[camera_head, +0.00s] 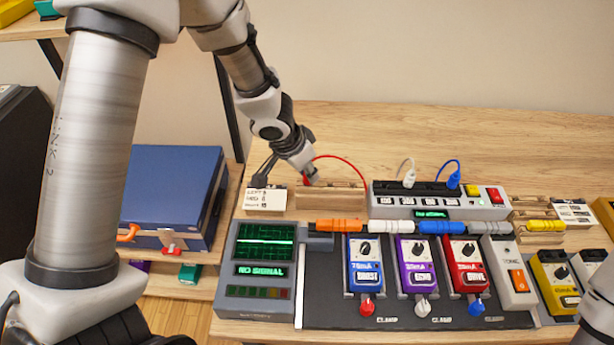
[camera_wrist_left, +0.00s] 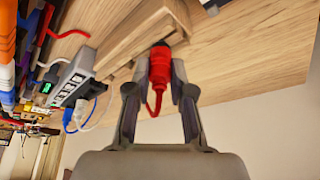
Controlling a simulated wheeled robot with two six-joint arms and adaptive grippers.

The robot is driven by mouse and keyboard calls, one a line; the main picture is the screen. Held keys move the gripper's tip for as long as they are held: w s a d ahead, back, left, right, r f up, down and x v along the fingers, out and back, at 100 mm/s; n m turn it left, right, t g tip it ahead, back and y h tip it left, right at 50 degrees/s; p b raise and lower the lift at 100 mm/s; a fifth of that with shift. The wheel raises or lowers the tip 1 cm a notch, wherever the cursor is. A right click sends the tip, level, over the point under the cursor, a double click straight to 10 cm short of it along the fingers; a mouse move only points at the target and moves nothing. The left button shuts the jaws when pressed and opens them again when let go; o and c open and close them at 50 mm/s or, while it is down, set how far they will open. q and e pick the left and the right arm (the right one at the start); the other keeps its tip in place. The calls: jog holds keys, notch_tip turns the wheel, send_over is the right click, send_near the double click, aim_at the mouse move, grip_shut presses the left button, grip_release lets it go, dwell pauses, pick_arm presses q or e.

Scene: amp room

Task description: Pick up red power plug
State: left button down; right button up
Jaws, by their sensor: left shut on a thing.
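The red power plug (camera_wrist_left: 160,68) is between the two fingers of my left gripper (camera_wrist_left: 160,90) in the left wrist view, with the fingers shut on its sides. Its red cable loops below it there. In the head view my left gripper (camera_head: 309,177) is at the left end of a wooden holder (camera_head: 330,199), and the red cable (camera_head: 345,160) arcs from it to the right. The plug's dark tip is close to the wooden block in the wrist view; I cannot tell whether they touch. The right gripper does not show.
A power strip (camera_head: 482,208) with white and blue plugs stands right of the holder. A label card (camera_head: 265,199) is at its left. Colored pedals, including a blue one (camera_head: 365,275), and a green-screened meter (camera_head: 258,290) fill the front. The table behind is clear.

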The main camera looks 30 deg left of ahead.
pick_arm(q)
notch_tip(320, 180, up, 10)
jog(key=p, duration=1)
jog(key=shift+w, duration=0.1)
jog(key=shift+f, duration=0.1)
jog(key=shift+w+m, duration=0.1)
jog(key=shift+m, duration=0.2)
jog(key=shift+d, duration=0.1)
